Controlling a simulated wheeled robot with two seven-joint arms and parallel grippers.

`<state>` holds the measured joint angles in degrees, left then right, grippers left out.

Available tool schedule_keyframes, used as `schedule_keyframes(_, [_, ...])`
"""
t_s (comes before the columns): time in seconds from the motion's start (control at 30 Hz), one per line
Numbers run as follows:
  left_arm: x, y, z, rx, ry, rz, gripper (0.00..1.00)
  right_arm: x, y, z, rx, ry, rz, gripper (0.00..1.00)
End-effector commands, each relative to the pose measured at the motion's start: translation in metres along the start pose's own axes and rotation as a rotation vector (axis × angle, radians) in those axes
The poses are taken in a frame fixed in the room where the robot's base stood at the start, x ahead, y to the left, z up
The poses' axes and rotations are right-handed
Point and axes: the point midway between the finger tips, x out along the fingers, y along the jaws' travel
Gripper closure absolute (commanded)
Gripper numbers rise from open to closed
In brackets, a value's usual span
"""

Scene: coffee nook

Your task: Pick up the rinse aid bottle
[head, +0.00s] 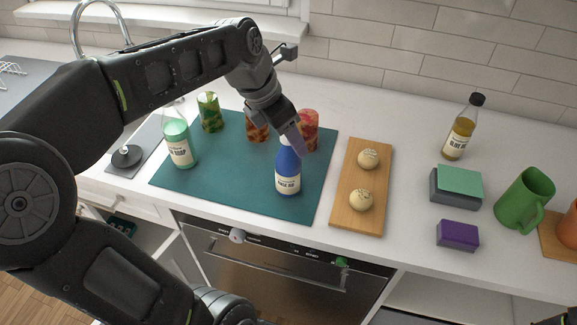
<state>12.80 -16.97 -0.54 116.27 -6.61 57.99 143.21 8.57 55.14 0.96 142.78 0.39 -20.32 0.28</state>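The rinse aid bottle (288,172) is blue with a pale label and stands upright on the teal mat (225,180), near its right side. My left gripper (298,140) reaches down from above, with its fingers at the bottle's top. The bottle's cap is largely hidden there, and I cannot tell whether the fingers touch it or whether they are open or shut. My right gripper is not in view.
On the mat are a green soap bottle (178,138) and patterned glasses, one green (209,112) and two red (257,127) (309,128). A wooden board (371,146) with two round balls lies to the right. Further right are an oil bottle (462,130), sponges (457,234) and a green mug (522,199).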

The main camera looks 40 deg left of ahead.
Motion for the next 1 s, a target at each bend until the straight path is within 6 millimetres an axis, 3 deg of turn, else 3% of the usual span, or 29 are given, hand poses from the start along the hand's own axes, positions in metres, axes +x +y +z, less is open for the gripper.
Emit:
schedule_keyframes(0.23, [0.029,0.0,-0.001,0.001,0.001,-0.001,0.41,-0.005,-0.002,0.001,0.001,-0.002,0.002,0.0])
schedule_keyframes(0.83, [0.03,0.0,-0.001,0.0,0.0,0.0,0.41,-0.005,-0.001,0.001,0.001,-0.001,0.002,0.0])
schedule_keyframes(1.0, [0.03,0.0,-0.001,0.0,0.0,0.0,0.54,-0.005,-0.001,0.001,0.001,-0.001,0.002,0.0])
